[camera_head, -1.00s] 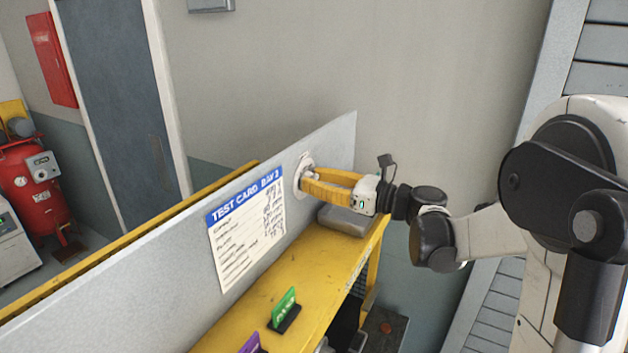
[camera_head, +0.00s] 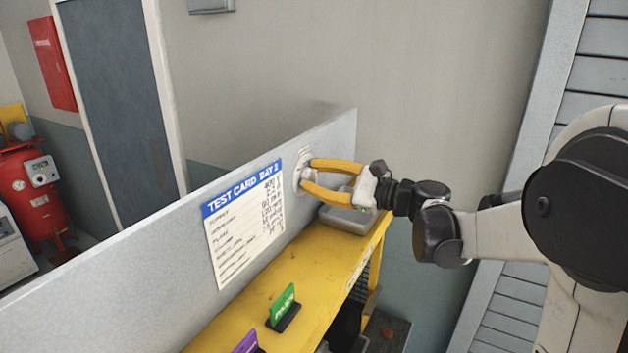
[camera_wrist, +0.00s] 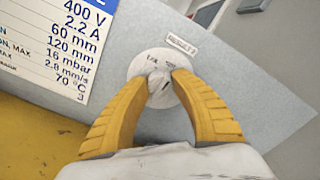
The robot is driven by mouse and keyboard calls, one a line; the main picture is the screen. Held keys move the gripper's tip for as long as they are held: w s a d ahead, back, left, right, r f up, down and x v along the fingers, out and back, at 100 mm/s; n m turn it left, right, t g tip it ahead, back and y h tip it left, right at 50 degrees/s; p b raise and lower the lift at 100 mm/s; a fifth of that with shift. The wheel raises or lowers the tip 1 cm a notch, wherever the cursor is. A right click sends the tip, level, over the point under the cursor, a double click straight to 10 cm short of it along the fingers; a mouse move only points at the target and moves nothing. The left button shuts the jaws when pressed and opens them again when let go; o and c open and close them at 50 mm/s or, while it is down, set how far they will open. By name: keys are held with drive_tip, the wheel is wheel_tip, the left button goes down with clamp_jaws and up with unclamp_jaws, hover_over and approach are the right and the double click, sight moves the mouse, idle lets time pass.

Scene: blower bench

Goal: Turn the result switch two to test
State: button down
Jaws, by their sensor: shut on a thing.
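The result switch is a pale round plate (camera_wrist: 150,62) with a light knob (camera_wrist: 160,88) at its middle, set on the grey upright panel. A small label stands above it in the wrist view, and lettering on the plate is too small to read surely. My gripper (camera_head: 306,180) is at the panel, its two yellow fingers shut on the knob. In the wrist view my gripper (camera_wrist: 160,85) has a fingertip on either side of the knob and hides part of the plate's lower edge. I cannot tell which mark the knob points to.
A test card (camera_head: 245,225) hangs on the panel (camera_head: 150,285) left of the switch. The yellow bench top (camera_head: 250,310) bears a green sign (camera_head: 282,305), a purple sign (camera_head: 247,343) and a grey box (camera_head: 345,218).

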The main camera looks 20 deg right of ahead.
drive_tip(key=shift+n, duration=0.6)
drive_tip(key=c, duration=1)
unclamp_jaws()
drive_tip(key=shift+a, duration=0.1)
drive_tip(key=v, duration=1.2)
